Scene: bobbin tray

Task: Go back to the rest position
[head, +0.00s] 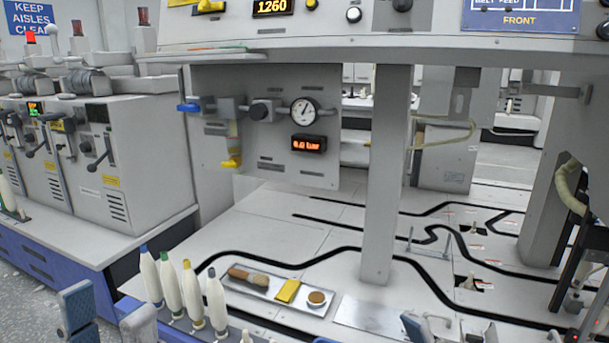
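My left gripper (108,316) shows at the bottom left, in front of the blue-sided bench. Its two grey-blue fingers stand apart with nothing seen between them. Grey parts at the bottom edge, right of the middle, may belong to my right gripper (446,330); they are cut off, and its opening is unclear. Several white bobbins (170,285) with blue, green, yellow and dark tips stand upright in a row, to the right of and beyond my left gripper. A metal tray (233,284) behind them holds a brush (249,277), a yellow cloth (288,291) and a small round dish (316,298).
A grey post (385,190) rises from the white deck (270,222), which has black curving tracks. A panel with a gauge (305,111) hangs behind. Machines (105,160) stand on the left. A dark upright part (582,265) is at the right edge.

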